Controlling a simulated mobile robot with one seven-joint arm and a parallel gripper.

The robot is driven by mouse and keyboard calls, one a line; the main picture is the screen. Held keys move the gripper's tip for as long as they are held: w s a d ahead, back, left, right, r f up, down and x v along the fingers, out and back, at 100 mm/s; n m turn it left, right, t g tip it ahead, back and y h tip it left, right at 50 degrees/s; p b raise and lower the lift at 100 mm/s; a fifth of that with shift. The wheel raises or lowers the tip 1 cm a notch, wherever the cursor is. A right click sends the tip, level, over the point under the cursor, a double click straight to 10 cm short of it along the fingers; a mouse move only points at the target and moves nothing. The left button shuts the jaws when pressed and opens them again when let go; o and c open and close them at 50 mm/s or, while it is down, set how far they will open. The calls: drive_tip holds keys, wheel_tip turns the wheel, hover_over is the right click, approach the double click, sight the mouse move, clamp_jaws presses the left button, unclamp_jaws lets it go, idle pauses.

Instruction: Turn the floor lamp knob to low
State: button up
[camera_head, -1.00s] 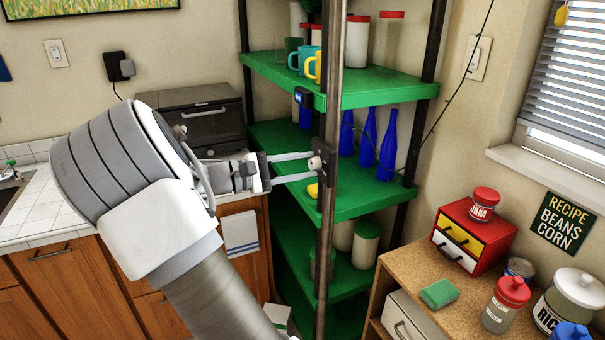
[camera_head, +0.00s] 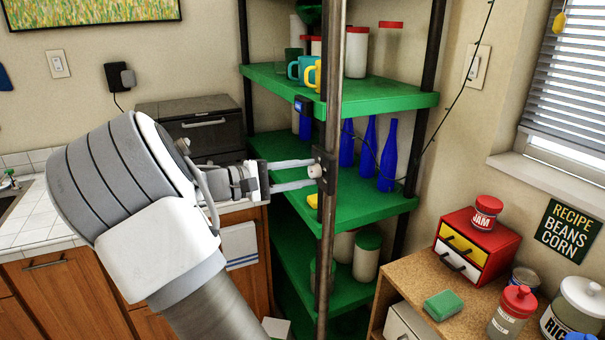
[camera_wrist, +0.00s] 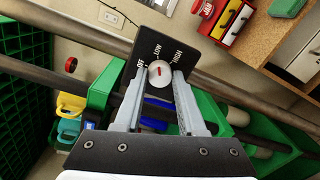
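The floor lamp's dark metal pole (camera_head: 329,230) stands in front of the green shelf in the head view. A small round knob (camera_head: 316,171) sits on a dark plate on the pole. In the wrist view the silver knob (camera_wrist: 160,75) has a red mark, and the black plate (camera_wrist: 172,52) around it carries white OFF, LOW and HIGH labels. My gripper (camera_head: 312,172) is open. In the wrist view its fingers (camera_wrist: 158,78) lie on either side of the knob, with a slight gap seeming to show. I cannot tell exactly which label the mark faces.
A green shelf unit (camera_head: 360,208) with blue bottles (camera_head: 388,157) and mugs (camera_head: 302,68) stands close behind the pole. A wooden cabinet (camera_head: 405,277) with a red drawer box (camera_head: 497,243) is at the right. A tiled counter (camera_head: 30,217) is at the left.

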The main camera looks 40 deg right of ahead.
drive_tip(key=o, duration=0.4)
drive_tip(key=v, duration=1.7)
drive_tip(key=shift+a, duration=0.25)
drive_tip(key=shift+d, duration=0.1)
